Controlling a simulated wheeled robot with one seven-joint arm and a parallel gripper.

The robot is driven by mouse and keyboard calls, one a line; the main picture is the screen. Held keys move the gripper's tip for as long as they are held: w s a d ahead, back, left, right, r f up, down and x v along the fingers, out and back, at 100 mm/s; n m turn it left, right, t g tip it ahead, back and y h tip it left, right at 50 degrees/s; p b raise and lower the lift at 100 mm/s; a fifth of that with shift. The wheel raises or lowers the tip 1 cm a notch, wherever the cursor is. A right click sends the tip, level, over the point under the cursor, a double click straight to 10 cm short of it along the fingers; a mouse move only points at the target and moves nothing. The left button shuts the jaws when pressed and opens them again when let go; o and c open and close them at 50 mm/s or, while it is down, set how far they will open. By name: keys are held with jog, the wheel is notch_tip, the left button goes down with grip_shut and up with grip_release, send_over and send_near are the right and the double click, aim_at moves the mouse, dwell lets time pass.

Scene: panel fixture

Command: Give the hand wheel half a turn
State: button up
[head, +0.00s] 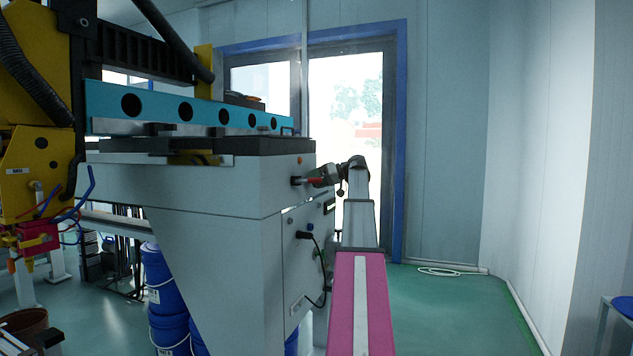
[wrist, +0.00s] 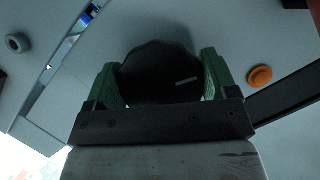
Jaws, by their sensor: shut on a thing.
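The hand wheel (wrist: 160,75) is a dark, round, lobed knob with a short pale mark on its face. It sits on the pale panel (wrist: 225,30) of the machine. My gripper (wrist: 158,64) has green fingers, one on each side of the wheel, and is shut on it. In the head view my gripper (head: 309,182) reaches the machine's right side face, and only a small dark part of the wheel (head: 295,181) shows there. The wheel's rear and its shaft are hidden.
An orange button (wrist: 260,76) is close to the right finger, and a grey round knob (wrist: 17,43) is at the left. A black cable (head: 323,268) hangs below my arm. Blue buckets (head: 165,283) stand under the machine. The green floor at right is mostly clear.

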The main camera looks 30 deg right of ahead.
jog(key=shift+f+n+t+h, duration=0.1)
jog(key=shift+n+t+h, duration=0.2)
jog(key=shift+n+h, duration=0.55)
jog(key=shift+n, duration=0.35)
jog(key=o, duration=0.8)
jog(key=shift+o, duration=0.2)
jog(key=shift+d, duration=0.1)
jog(key=v, duration=1)
jog(key=shift+s+d, duration=0.25)
